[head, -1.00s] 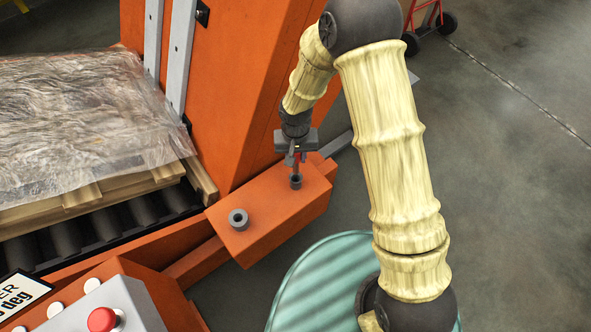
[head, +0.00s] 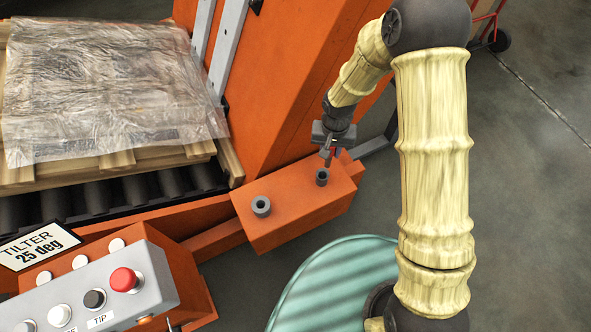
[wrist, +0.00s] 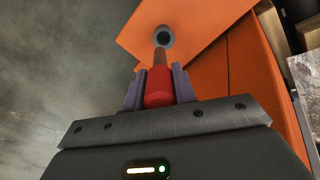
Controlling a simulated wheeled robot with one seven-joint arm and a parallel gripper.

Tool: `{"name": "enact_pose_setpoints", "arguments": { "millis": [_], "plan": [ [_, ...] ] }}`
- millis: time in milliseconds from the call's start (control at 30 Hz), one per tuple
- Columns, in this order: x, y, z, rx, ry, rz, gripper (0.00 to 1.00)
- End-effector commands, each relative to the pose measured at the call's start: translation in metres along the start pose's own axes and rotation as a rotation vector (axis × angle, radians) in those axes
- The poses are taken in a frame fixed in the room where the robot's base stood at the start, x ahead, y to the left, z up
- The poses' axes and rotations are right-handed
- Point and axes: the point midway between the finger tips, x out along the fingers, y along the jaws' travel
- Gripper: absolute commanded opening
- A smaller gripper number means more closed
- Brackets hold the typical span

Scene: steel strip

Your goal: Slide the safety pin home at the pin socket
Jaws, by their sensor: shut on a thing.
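My gripper (head: 328,154) is shut on the safety pin, which has a red grip and a thin brownish shaft. In the wrist view the pin (wrist: 158,92) stands between the two fingers, shaft pointing away toward a dark round socket. That pin socket (wrist: 163,37) is a grey ring on an orange face; the shaft tip shows at its lower rim. I cannot tell whether they touch. In the head view the gripper is tilted just above the far socket (head: 322,178) on the orange block (head: 290,222); the fingers mostly hide the pin.
A second grey ring (head: 261,206) stands nearer on the same block. A wrapped pallet load (head: 110,90) rests on rollers at left. A control box with a red button (head: 124,280) and a TILTER sign (head: 35,246) are at lower left. Open floor lies at right.

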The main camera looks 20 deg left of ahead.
Motion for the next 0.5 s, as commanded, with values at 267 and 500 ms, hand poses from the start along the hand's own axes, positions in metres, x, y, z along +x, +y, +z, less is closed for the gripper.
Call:
{"name": "enact_pose_setpoints", "arguments": {
  "millis": [267, 500],
  "plan": [
    [-0.012, 0.089, -0.026, 0.100, 0.003, 0.001, 0.00],
    [-0.026, 0.192, -0.032, 0.202, 0.004, 0.001, 0.00]
  ]
}}
